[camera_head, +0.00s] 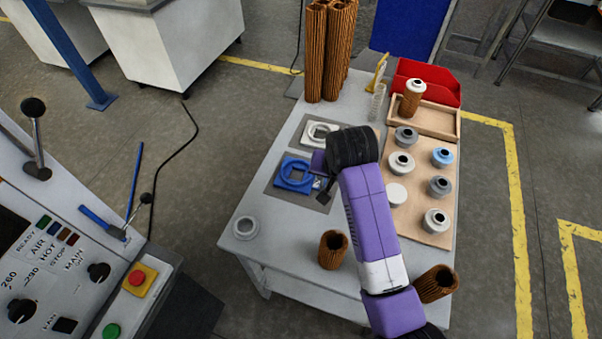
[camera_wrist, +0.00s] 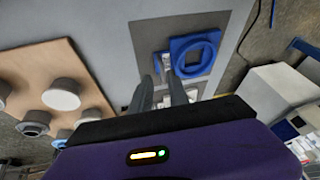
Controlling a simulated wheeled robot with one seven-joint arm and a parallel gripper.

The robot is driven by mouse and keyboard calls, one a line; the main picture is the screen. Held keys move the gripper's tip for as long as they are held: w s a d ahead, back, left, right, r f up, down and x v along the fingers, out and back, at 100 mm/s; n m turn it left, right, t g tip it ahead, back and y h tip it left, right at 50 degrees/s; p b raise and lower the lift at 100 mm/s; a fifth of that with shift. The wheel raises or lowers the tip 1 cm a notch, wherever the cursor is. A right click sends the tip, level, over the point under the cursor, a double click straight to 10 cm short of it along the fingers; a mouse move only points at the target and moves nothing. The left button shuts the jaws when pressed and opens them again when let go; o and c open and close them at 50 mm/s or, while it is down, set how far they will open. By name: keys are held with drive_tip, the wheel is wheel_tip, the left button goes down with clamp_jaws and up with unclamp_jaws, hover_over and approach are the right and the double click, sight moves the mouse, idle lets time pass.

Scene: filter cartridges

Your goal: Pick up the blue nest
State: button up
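The blue nest (camera_head: 283,181) is a square blue plate with a raised ring, lying flat on a dark grey mat on the white table. It also shows in the wrist view (camera_wrist: 178,45), right of and beyond the fingertips. My gripper (camera_head: 322,189) is just right of the blue nest in the head view, partly hidden by my own wrist. In the wrist view my gripper (camera_wrist: 160,75) has its two fingers apart, with a gap between them. The fingers are not around the nest's ring; whether they touch its edge I cannot tell.
A white nest (camera_head: 319,131) lies behind the blue one. A wooden board (camera_head: 421,220) with several grey, white and blue caps is at the right. Brown pleated cartridges stand at the back (camera_head: 315,60) and front (camera_head: 333,250). A pale ring (camera_head: 245,228) sits at the front left corner.

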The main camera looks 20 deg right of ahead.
sight(322, 181)
drive_tip(key=shift+p+x, duration=0.4)
drive_tip(key=shift+x, duration=3.4)
drive_tip(key=shift+a, duration=0.2)
drive_tip(key=shift+c, duration=0.4)
clamp_jaws()
